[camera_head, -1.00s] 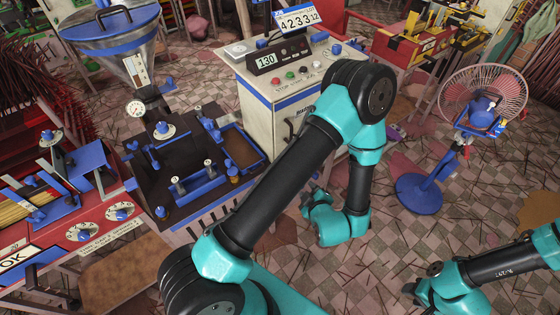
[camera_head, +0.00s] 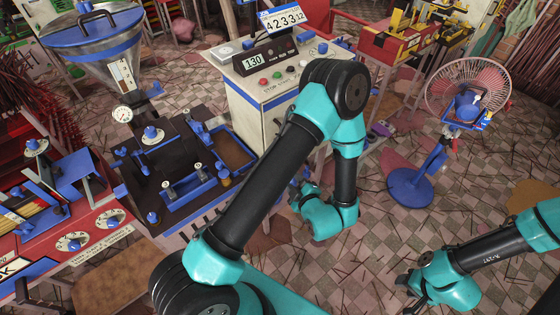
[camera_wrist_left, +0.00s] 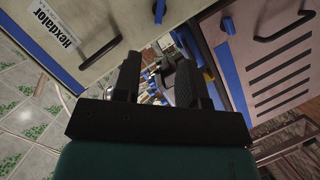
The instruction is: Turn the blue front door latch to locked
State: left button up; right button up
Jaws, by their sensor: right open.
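In the left wrist view, my left gripper (camera_wrist_left: 160,72) has its two dark fingers apart with nothing between them. It is close to the cream cabinet (camera_wrist_left: 82,30) labelled Hexdalor, which has a dark door handle. A small blue piece (camera_wrist_left: 160,11) shows at the cabinet's edge, beyond the fingers; I cannot tell whether it is the front door latch. In the head view the cabinet (camera_head: 262,125) stands behind my left arm, which covers much of its front. My right gripper (camera_head: 408,287) is open and empty over the floor at the lower right.
A slotted machine panel with a blue strip (camera_wrist_left: 229,68) stands close on the right in the left wrist view. In the head view, a blue fan (camera_head: 410,187) stands right of my left arm. Tiled floor (camera_head: 385,250) lies open between the arms.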

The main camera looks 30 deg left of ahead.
pick_arm(q)
jog(key=x, duration=1.3)
jog(key=shift+w+a, duration=0.25)
jog(key=shift+a, duration=0.05)
grip_shut()
